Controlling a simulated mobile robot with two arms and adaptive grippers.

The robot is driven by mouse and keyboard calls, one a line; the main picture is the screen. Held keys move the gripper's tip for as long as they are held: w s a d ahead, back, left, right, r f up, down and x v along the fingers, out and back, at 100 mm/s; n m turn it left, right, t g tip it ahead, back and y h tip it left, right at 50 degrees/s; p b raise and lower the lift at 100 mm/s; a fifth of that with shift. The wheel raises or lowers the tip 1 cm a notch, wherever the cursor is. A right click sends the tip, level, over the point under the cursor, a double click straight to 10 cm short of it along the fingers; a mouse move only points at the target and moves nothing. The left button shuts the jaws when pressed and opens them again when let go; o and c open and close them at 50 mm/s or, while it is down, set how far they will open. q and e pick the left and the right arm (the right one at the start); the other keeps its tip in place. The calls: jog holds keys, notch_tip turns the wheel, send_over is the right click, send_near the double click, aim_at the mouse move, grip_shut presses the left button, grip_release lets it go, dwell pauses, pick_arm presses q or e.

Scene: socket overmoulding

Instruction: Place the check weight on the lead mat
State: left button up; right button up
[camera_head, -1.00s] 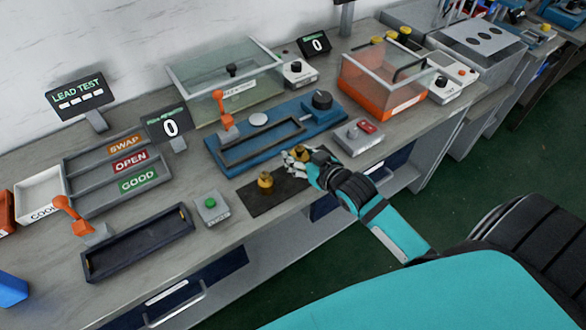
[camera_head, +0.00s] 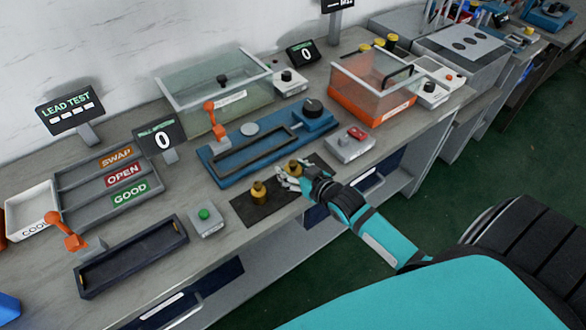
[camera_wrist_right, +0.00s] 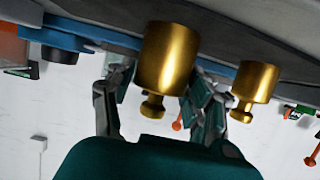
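Two brass weights with knobs show on the dark lead mat (camera_head: 262,209). One brass weight (camera_head: 259,192) stands near the mat's left end, clear of the gripper. The other brass weight (camera_head: 294,168) is at the mat's far edge, its base partly hidden by my right gripper (camera_head: 286,180). In the right wrist view this nearer weight (camera_wrist_right: 166,58) lies across the space between my spread fingers, which look apart from it; the other weight (camera_wrist_right: 256,82) is to its right. My right gripper looks open. My left gripper is not in view.
A blue fixture (camera_head: 235,168) lies just behind the mat. A grey box with a green button (camera_head: 206,218) is left of it, and a grey box with a red button (camera_head: 350,143) is to the right. A dark tray (camera_head: 132,258) stands further left.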

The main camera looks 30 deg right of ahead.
jog(key=shift+o, duration=1.2)
jog(key=shift+r, duration=0.2)
jog(key=a+v, duration=0.1)
jog(key=v, duration=1.1)
jog(key=shift+d, duration=0.45)
jog(key=s+d+f+g+h, duration=0.1)
jog(key=s+f+g, duration=0.25)
jog(key=f, duration=1.15)
jog(key=s+d+f+g+h, duration=0.15)
jog(key=s+f, duration=0.35)
jog(key=f, duration=0.9)
jog(key=s+a+f+g, duration=0.3)
jog(key=s+f, duration=0.6)
jog(key=s, duration=0.3)
jog(key=s+a+f+n+g+y, duration=0.1)
jog(key=s+a+f+g, duration=0.3)
jog(key=s+f, duration=0.6)
jog(key=shift+s+a+n, duration=0.3)
jog(key=shift+s+a, duration=0.8)
jog(key=shift+s, duration=0.15)
